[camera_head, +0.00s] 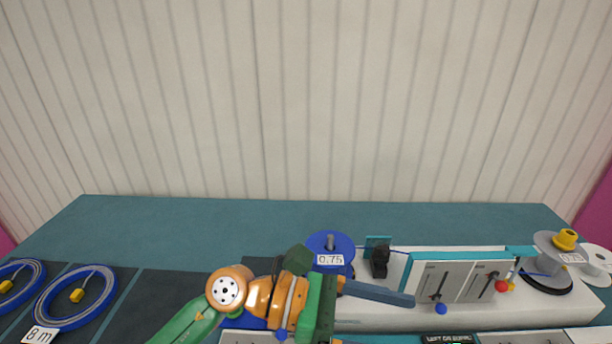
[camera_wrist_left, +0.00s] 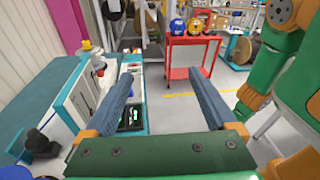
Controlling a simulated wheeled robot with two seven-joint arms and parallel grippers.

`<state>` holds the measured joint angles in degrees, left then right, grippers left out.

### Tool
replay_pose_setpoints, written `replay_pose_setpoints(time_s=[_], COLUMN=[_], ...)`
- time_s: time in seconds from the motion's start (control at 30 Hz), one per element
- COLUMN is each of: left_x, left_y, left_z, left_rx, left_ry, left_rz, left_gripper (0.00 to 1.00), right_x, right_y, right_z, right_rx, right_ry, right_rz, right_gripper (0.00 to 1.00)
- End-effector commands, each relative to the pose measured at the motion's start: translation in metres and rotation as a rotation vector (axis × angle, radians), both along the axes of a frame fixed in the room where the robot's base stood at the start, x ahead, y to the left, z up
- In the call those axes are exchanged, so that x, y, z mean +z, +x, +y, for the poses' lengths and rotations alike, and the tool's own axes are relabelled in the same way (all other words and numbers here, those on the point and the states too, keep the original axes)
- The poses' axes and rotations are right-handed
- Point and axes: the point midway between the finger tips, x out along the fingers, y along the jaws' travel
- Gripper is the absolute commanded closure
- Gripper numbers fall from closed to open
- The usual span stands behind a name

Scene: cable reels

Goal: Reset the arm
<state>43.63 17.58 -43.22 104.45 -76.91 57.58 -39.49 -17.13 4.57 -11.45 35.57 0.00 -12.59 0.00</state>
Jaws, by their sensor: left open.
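My left arm (camera_head: 262,298), green and orange, comes in from the bottom left in the head view. Its left gripper (camera_wrist_left: 160,73) shows two blue-grey fingers spread wide apart in the wrist view, with nothing between them. In the head view one finger (camera_head: 378,293) points right, in front of the white machine (camera_head: 375,316), and the other cannot be made out. My right gripper is not in view. A green and orange arm link (camera_wrist_left: 270,65), likely mine, shows at the right of the wrist view.
A blue reel marked 0.75 (camera_head: 330,243) stands behind the arm. A lever panel (camera_head: 460,281) and a grey reel (camera_head: 553,255) are at right. Blue cable coils (camera_head: 75,297) lie at left. A red cart (camera_wrist_left: 190,76) stands beyond the bench, with open floor before it.

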Motion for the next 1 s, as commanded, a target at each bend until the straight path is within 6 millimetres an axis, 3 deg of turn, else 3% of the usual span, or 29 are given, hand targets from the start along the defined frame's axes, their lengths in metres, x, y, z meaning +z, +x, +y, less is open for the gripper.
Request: replay_pose_setpoints(time_s=[0.07,0.1,0.17,0.2,0.27,0.3,0.37,0.4,0.53,0.57,0.7,0.8,0.93,1.0], left_x=[0.054,0.081,0.097,0.089,0.057,0.027,-0.025,-0.06,-0.152,-0.169,-0.225,-0.251,-0.272,-0.307], left_y=[0.013,0.034,0.076,0.103,0.132,0.143,0.147,0.141,0.099,0.087,0.026,-0.019,-0.078,-0.077], left_z=[0.005,0.022,0.067,0.101,0.149,0.178,0.213,0.232,0.266,0.27,0.279,0.28,0.279,0.278], left_rx=[0.13,0.223,0.382,0.487,0.644,0.748,0.904,1.008,1.312,-1.314,-1.272,-1.251,-1.23,-1.237], left_ry=[-0.333,-0.532,-0.82,-0.984,-1.191,-1.31,-1.461,-1.545,-1.733,1.678,1.411,1.255,1.074,1.051], left_rz=[0.292,0.493,0.823,1.032,1.32,1.497,1.743,1.889,2.249,-2.204,-1.947,-1.787,-1.597,-1.573], left_gripper=[0.1,0.1,0.1,0.1,0.1,0.1,0.1,0.1,0.1,0.1,0.1,0.1,0.1,0.1], right_x=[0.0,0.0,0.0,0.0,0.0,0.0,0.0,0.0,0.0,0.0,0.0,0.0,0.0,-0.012], right_y=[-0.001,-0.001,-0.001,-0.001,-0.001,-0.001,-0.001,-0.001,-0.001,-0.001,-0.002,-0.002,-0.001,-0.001], right_z=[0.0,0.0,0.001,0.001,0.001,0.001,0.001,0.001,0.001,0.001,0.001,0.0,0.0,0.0], right_rx=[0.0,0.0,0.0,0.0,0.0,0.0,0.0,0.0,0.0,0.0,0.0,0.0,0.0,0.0], right_ry=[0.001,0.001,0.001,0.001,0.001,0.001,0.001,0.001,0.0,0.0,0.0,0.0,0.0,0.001], right_rz=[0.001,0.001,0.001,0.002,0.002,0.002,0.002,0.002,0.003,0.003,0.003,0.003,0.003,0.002], right_gripper=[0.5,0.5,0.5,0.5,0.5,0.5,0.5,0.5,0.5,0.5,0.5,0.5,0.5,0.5])
